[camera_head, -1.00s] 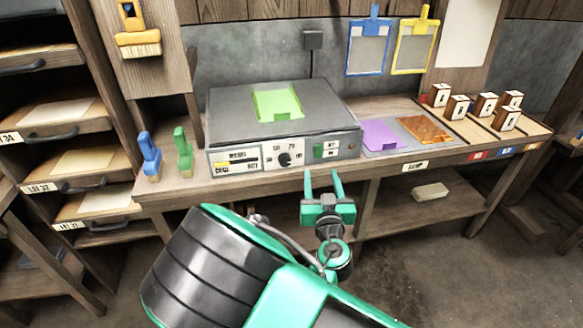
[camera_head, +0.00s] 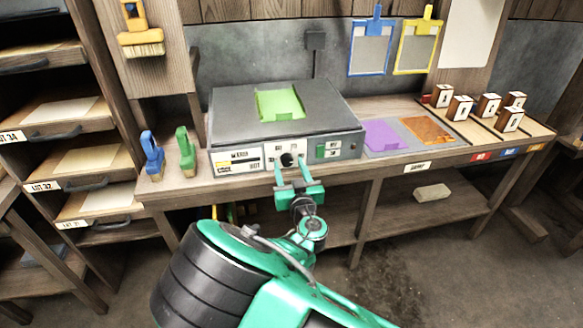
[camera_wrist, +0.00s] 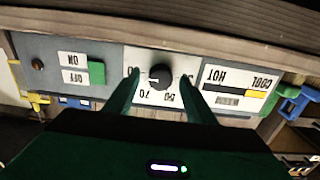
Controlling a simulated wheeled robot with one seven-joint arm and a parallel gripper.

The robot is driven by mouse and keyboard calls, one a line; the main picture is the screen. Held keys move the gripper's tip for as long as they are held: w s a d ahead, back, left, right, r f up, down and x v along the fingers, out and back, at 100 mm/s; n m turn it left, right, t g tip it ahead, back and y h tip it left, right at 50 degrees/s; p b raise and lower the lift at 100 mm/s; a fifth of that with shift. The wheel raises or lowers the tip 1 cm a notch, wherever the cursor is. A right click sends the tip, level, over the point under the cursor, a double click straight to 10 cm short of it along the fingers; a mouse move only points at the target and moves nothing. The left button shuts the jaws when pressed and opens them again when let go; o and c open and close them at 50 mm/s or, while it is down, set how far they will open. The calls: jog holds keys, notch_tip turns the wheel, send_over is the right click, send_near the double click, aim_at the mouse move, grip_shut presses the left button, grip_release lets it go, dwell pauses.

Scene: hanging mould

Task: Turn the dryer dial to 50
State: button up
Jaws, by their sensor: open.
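The dryer (camera_head: 233,120) is a grey box on the bench with a green sheet on top. Its black round dial (camera_head: 287,160) sits on a white plate on the front panel, and it also shows upside down in the wrist view (camera_wrist: 160,75). The dial's white pointer mark points left in the wrist view; numbers such as 70 are printed around it, some hidden by my fingers. My gripper (camera_head: 291,167) is open in front of the dial. In the wrist view the green fingers (camera_wrist: 166,82) stand on either side of the dial, with gaps showing between them and it.
A green ON/OFF switch (camera_head: 320,151) is right of the dial, and a COOL/HOT gauge (camera_head: 238,161) is left. Blue (camera_head: 151,156) and green (camera_head: 186,151) brushes stand left of the dryer. A purple sheet (camera_head: 383,135) lies to the right.

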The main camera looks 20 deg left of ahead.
jog(key=shift+w+a, duration=0.2)
jog(key=shift+w, duration=0.15)
jog(key=shift+c, duration=0.6)
jog(key=c, duration=0.9)
